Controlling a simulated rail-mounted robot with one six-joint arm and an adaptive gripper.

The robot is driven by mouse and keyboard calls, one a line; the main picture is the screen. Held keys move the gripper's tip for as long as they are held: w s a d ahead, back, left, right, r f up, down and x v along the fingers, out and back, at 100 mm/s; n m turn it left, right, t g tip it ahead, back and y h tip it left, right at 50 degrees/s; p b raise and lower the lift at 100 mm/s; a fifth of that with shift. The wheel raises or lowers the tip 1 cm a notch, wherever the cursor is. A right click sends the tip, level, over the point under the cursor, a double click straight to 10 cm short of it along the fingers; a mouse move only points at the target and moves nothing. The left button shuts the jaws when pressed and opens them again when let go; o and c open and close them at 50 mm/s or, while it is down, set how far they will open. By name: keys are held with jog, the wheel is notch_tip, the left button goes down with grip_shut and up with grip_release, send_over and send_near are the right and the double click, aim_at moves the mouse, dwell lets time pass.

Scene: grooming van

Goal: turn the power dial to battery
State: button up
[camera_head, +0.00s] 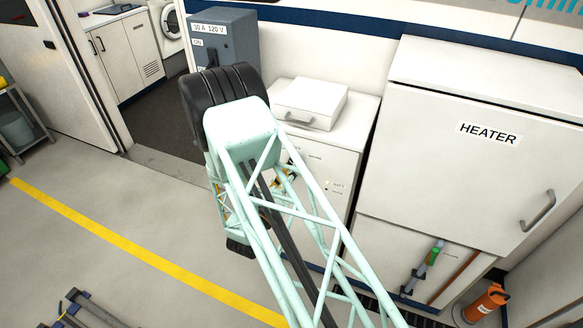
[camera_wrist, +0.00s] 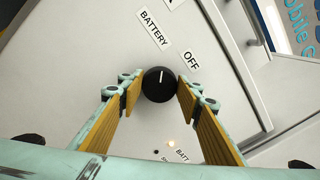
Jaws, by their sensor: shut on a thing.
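The power dial (camera_wrist: 159,85) is a round black knob on a white panel, in the middle of the wrist view. Its white pointer mark points up in the picture, between the BATTERY label (camera_wrist: 155,28) and the OFF label (camera_wrist: 191,59), closer to BATTERY. My gripper (camera_wrist: 159,90) is shut on the dial, one yellow-padded finger on each side. In the head view my arm hides the dial and most of my gripper.
A white lidded box (camera_head: 311,103) sits on the cabinet top. A grey switch box (camera_head: 235,40) stands behind my arm. The HEATER cabinet (camera_head: 440,160) is at right, with an orange cylinder (camera_head: 486,303) on the floor.

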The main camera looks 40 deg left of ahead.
jog(key=o, duration=0.8)
jog(key=shift+s, duration=0.15)
jog(key=v, duration=1.1)
jog(key=shift+s, duration=0.35)
jog(key=shift+w+d, duration=0.1)
jog(key=shift+d, duration=0.05)
